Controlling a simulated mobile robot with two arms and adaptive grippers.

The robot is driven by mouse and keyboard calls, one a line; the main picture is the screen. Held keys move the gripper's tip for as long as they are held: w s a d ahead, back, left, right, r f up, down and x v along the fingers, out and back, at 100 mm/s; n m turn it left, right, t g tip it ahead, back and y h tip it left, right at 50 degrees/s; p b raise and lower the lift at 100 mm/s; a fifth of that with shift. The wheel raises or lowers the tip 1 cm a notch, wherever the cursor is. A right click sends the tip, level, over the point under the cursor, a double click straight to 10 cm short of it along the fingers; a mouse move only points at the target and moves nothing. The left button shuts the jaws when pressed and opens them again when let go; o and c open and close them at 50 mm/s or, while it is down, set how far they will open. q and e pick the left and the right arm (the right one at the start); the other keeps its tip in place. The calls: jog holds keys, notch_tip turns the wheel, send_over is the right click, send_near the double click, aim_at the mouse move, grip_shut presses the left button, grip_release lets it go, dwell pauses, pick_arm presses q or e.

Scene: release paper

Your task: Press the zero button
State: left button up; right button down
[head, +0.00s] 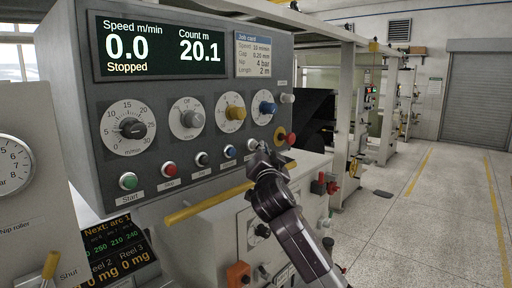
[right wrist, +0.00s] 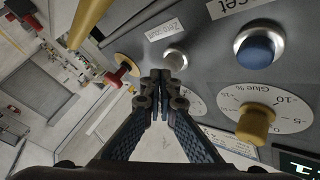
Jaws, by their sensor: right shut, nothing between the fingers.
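The zero button is a small pale button in a metal ring, under a label that seems to read "Zero count" in the right wrist view (right wrist: 175,60). In the head view the zero button (head: 252,145) is at the right end of the lower button row, close beside my gripper. My right gripper (head: 264,155) is shut and empty, its fingertips at the panel's lower right. In the right wrist view the fingertips (right wrist: 160,76) are just beside and below the button; whether they touch it I cannot tell. My left gripper is not in view.
The grey control panel (head: 75,120) shows speed 0.0, "Stopped" and count 20.1. A blue reset button (head: 230,151) sits left of the zero button. A red stop knob (head: 290,138) sticks out right of my gripper. A yellow rail (head: 205,203) runs below the panel.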

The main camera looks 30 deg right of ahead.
jog(key=shift+w+a, duration=0.2)
jog(key=shift+w, duration=0.3)
dwell(0.5)
jog(key=shift+s, duration=0.1)
jog(key=shift+s+d+b, duration=0.3)
jog(key=shift+s, duration=0.4)
jog(key=s, duration=0.1)
jog(key=s+d, duration=0.1)
jog(key=s, duration=0.2)
jog(key=shift+s+d, duration=0.35)
jog(key=shift+f, duration=0.15)
dwell(0.7)
